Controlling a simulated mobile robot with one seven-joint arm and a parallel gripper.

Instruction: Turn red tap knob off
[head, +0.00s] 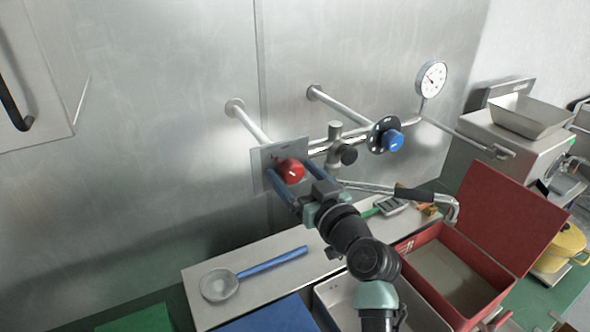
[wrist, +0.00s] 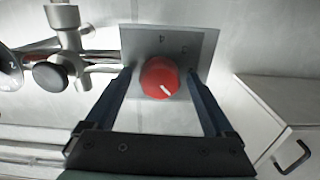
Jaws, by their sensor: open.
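The red tap knob (head: 291,170) sits on a square grey metal plate (head: 262,165) on the wall pipes. It also shows in the wrist view (wrist: 159,78), with a white pointer line angled to the lower right. Small marks are printed on the plate above and beside it. My gripper (head: 292,172) is open, with one blue finger on each side of the knob. In the wrist view both fingers (wrist: 160,78) reach up to the plate, with a gap between each finger and the knob. I cannot tell whether the fingertips touch the plate.
A blue knob (head: 393,140) and a black knob (head: 348,155) are on the pipes right of the plate. A gauge (head: 431,79) stands above. Below are a ladle (head: 222,284), an open red box (head: 446,275) and a metal shelf (head: 205,318). A wall cabinet hangs at the upper left.

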